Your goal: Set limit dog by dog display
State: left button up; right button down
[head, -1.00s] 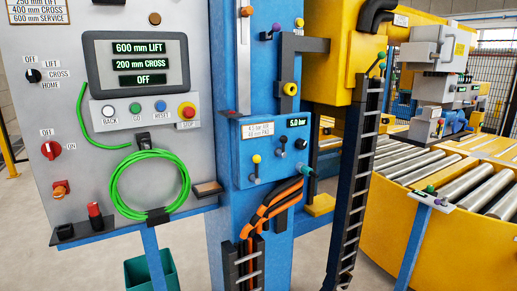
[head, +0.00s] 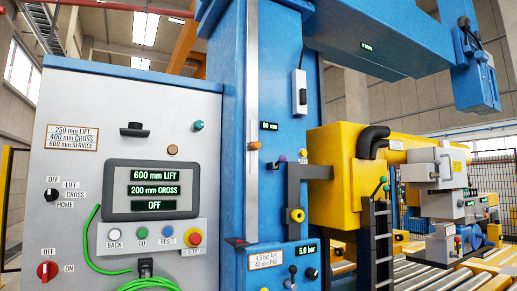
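A tall pale scale strip (head: 252,80) runs down the front of the blue column (head: 224,100). A small brown-orange knob (head: 254,145) sits on the strip; it may be the limit dog. Just right of it is a small dark display (head: 269,126) with green digits, seemingly 80 mm. A purple knob (head: 282,158) stands below the display, next to a dark bracket. The large panel screen (head: 153,189) reads 600 mm LIFT, 200 mm CROSS and OFF. A label (head: 73,138) lists 250 mm LIFT, 400 mm CROSS and 600 mm SERVICE. Neither gripper is in view.
The grey control cabinet (head: 110,100) stands left of the column. A blue beam (head: 390,40) reaches right overhead. A yellow machine (head: 335,185) and roller conveyor (head: 415,275) are at right.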

aim_at(255, 145)
jog(key=l+z, duration=0.1)
jog(key=l, duration=0.3)
jog(key=i+l+z, duration=0.15)
jog(key=l, duration=0.3)
jog(key=i+l+z, duration=0.1)
jog(key=l, duration=0.3)
jog(key=i+l+z, duration=0.15)
jog(key=l, duration=0.25)
